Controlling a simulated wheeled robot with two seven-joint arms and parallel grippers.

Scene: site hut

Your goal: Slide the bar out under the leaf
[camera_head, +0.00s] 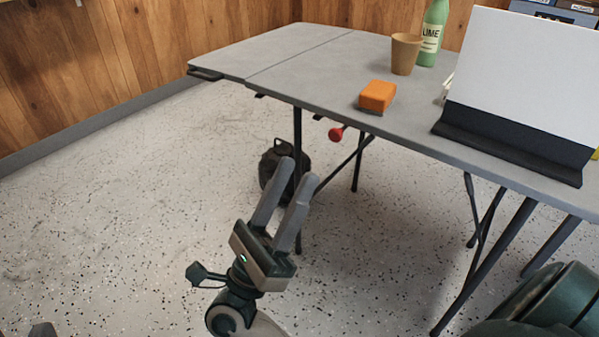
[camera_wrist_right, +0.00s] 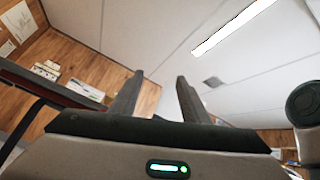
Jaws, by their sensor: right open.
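The leaf (camera_head: 262,56) is the grey left end section of the folding table, lying level with the main top (camera_head: 330,84) across a thin seam. A red knob (camera_head: 337,133) shows under the table's front edge, right of the seam; the bar behind it is hidden by the top. My right gripper (camera_head: 286,172) is open and empty, in front of the table and left of and below the knob, fingers pointing up. Its fingers (camera_wrist_right: 158,98) also show apart in the right wrist view. A small grey tip at the bottom left of the head view may be my left gripper.
On the table stand an orange block (camera_head: 377,96), a tan cup (camera_head: 405,54), a green bottle (camera_head: 433,32) and a white panel with a dark base (camera_head: 515,140). A dark container (camera_head: 276,165) sits on the floor behind a table leg. The floor at left is clear.

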